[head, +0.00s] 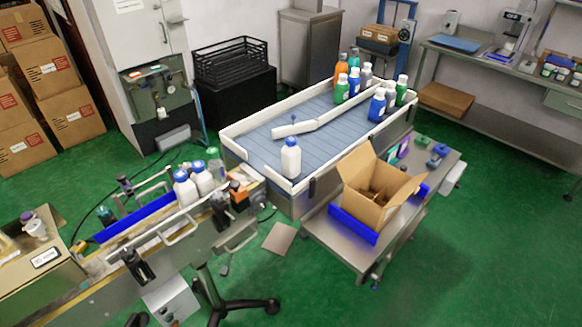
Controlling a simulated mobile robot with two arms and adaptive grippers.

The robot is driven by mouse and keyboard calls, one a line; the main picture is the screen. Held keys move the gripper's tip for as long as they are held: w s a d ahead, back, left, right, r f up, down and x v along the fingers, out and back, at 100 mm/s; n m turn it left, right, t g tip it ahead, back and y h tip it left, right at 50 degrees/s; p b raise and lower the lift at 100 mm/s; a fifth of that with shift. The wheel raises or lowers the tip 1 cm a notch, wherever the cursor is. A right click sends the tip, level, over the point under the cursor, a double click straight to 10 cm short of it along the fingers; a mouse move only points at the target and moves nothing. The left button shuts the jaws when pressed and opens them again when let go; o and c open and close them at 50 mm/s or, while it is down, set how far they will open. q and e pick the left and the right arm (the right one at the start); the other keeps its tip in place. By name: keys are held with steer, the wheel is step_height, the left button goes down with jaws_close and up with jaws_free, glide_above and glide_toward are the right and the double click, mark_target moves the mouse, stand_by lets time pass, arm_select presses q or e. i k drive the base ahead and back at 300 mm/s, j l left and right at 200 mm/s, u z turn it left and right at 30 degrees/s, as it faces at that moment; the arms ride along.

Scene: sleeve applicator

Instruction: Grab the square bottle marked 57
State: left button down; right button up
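No number 57 can be read on any bottle; the labels are too small. A white bottle with a blue cap (291,160) stands alone on the near part of the slatted accumulation table (250,140). Two similar white bottles (185,190) stand on the conveyor at the left, beside a green-capped bottle (214,160). At the table's far right are an orange bottle (341,72), green bottles (342,92), blue bottles (377,107) and several others, partly hiding each other. I cannot tell which bottles are square. Neither of my grippers shows.
White rails border the table, and a white divider (333,115) runs across it. An open cardboard box (360,205) sits on a steel cart at the right. The conveyor line (90,285) with its brackets fills the lower left. Green floor (480,230) is clear at the right.

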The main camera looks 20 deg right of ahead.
mark_target(290, 154)
steer(key=i+j+z, duration=0.15)
steer(key=i, duration=0.3)
steer(key=i+j+z, duration=0.1)
steer(key=i, duration=0.35)
steer(key=j, duration=0.1)
